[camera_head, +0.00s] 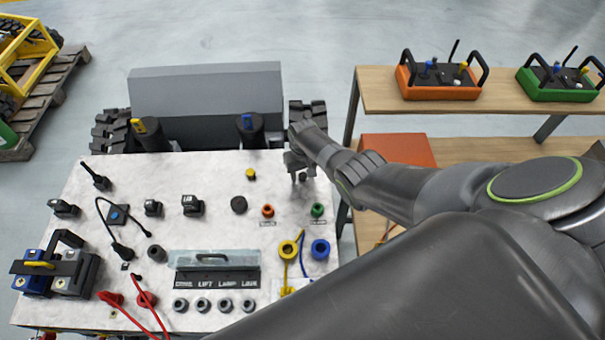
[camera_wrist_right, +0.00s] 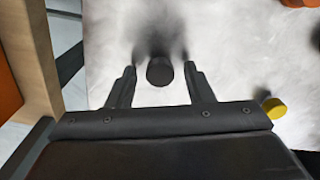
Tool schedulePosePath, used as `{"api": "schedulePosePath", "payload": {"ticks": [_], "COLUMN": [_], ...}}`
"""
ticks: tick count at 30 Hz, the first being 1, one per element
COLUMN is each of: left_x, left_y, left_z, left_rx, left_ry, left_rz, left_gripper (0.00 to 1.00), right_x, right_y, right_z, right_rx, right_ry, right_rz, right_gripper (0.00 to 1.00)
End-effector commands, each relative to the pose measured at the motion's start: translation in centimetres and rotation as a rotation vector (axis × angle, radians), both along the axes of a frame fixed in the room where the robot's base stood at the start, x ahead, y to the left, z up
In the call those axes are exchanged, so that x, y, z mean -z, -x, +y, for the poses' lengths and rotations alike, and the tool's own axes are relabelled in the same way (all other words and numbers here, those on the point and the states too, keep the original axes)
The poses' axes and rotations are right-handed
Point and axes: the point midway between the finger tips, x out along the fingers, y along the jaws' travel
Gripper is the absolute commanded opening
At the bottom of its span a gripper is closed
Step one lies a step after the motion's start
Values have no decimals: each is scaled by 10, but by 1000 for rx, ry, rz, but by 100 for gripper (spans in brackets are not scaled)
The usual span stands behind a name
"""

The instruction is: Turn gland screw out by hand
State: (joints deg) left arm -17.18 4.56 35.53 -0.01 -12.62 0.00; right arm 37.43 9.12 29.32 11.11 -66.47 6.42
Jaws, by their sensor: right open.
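A small dark round knob (camera_wrist_right: 159,71), perhaps the gland screw, stands on the pale work panel (camera_wrist_right: 220,55). In the right wrist view it lies between the fingertips of my right gripper (camera_wrist_right: 159,72), with a gap on each side. The fingers are open and hold nothing. In the head view my right gripper (camera_head: 300,170) points down at the panel's far right corner, and the knob (camera_head: 302,177) shows just at its fingertips. Whether the fingers reach down around the knob or hover above it is hard to tell. My left gripper is out of view.
A yellow knob (camera_head: 251,174), an orange fitting (camera_head: 268,210) and a green fitting (camera_head: 317,210) stand nearby on the panel. A grey box (camera_head: 205,90) rises behind. A wooden bench (camera_head: 375,95) with orange and green remote controls stands at the right.

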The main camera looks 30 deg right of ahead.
Motion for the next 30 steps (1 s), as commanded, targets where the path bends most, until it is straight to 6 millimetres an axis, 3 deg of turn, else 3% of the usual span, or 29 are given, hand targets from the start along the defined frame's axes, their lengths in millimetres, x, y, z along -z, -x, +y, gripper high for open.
{"api": "schedulePosePath", "payload": {"ticks": [18,30], "left_x": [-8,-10], "left_y": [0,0], "left_z": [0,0], "left_rx": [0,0], "left_ry": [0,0], "left_rz": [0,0], "left_gripper": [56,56], "right_x": [0,-2], "right_y": [0,0], "right_z": [0,0], "right_rx": [795,841], "right_ry": [0,0], "right_rz": [1,0], "right_gripper": [47,47]}}
